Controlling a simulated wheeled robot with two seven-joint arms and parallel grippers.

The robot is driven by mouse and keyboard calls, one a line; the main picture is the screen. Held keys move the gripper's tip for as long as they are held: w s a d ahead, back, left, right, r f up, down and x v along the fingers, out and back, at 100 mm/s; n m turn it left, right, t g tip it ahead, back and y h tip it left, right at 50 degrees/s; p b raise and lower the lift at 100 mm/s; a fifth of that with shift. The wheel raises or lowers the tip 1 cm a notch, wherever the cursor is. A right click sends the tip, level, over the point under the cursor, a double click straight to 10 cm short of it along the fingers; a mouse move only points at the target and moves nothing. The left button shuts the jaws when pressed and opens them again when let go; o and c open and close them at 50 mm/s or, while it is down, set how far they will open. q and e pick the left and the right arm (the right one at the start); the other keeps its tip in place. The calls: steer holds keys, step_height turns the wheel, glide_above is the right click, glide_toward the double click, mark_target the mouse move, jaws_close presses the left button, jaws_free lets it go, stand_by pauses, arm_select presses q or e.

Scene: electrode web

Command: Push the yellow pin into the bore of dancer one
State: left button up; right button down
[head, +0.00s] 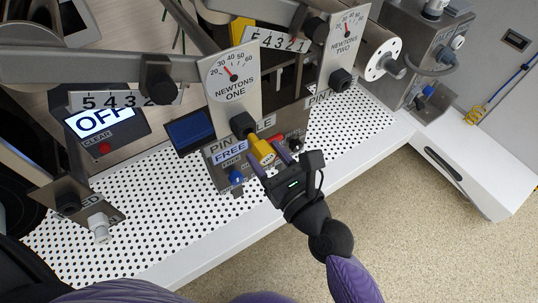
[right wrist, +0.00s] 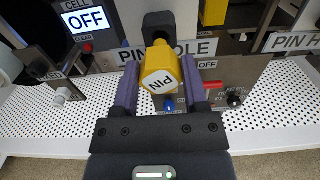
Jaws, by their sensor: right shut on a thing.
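The yellow pin (head: 262,151) is held between the purple fingers of my right gripper (head: 268,157). In the right wrist view the pin (right wrist: 160,80) shows its white end face marked PIN toward me. Dancer one carries the NEWTONS ONE dial plate (head: 232,88), with a black boss (head: 241,124) at its lower end. The pin's narrower far end points at this boss and lies at or very close to it. The boss also shows behind the pin in the right wrist view (right wrist: 158,24). I cannot tell whether the tip is inside the bore. My left gripper is out of view.
Below the pin is a panel reading FREE (head: 229,152), with a blue knob (head: 236,177) and a red part. A dark blue screen (head: 191,131) stands to its left. The NEWTONS TWO plate (head: 345,40) is at the right. The perforated table (head: 165,215) is mostly clear in front.

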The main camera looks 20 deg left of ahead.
mark_target(257, 142)
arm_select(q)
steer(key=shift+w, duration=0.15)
arm_select(e)
steer(key=shift+w+a, duration=0.1)
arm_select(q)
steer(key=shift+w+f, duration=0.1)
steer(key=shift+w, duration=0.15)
arm_select(e)
steer(key=shift+w+a, duration=0.2)
steer(key=shift+a, duration=0.05)
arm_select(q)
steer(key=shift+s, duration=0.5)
arm_select(e)
steer(key=shift+x, duration=0.85)
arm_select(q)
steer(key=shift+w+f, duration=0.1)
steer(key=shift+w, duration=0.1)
arm_select(e)
steer(key=shift+w+a, duration=0.3)
steer(key=shift+a, duration=0.15)
steer(key=shift+c, duration=0.2)
jaws_free()
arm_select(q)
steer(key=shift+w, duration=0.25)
